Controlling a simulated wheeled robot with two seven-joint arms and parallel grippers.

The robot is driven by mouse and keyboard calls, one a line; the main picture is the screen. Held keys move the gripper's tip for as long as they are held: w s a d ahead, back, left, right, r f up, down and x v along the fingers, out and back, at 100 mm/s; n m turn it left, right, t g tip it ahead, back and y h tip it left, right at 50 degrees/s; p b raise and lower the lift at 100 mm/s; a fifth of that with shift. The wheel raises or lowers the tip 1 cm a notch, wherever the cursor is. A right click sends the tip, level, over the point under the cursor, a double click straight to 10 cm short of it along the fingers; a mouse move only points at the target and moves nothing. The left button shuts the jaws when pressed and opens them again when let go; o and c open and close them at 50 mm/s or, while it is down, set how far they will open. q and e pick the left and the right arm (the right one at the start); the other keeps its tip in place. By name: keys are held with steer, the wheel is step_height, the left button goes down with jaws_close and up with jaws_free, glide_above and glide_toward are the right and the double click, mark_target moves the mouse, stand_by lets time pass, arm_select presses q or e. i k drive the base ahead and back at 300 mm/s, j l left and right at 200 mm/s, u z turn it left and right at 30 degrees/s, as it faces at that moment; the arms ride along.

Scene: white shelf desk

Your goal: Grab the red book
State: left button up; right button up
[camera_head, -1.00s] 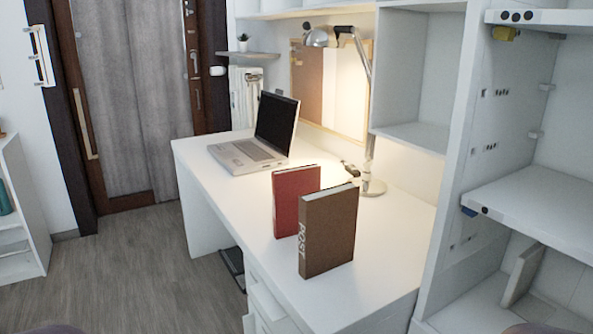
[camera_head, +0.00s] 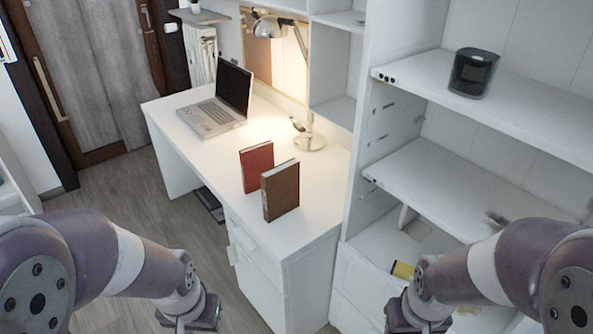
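The red book (camera_head: 256,165) stands upright on the white desk (camera_head: 204,151), behind and to the left of a brown book. The brown book (camera_head: 281,192) also stands upright and hides part of the red one's right side. Both of my arms come in from the lower corners, far from the books. My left gripper (camera_head: 195,326) is at the bottom edge, and my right gripper (camera_head: 418,328) is at the bottom edge to the right. The fingers of both are cut off by the frame.
A laptop (camera_head: 224,100) and a desk lamp (camera_head: 308,141) stand farther back on the desk. The desk's front right corner is clear. Wooden floor (camera_head: 125,215) lies to the left.

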mark_target(256, 159)
steer(key=i+j+z, duration=0.1)
steer(key=z, duration=0.35)
steer(key=j+z, duration=0.15)
steer(key=z, duration=0.3)
steer(key=i+j+z, duration=0.1)
steer(key=z, duration=0.35)
steer(key=j+z, duration=0.2)
steer(key=z, duration=0.25)
steer(key=j+z, duration=0.2)
steer(key=z, duration=0.25)
steer(key=j+z, duration=0.15)
steer(key=z, duration=0.3)
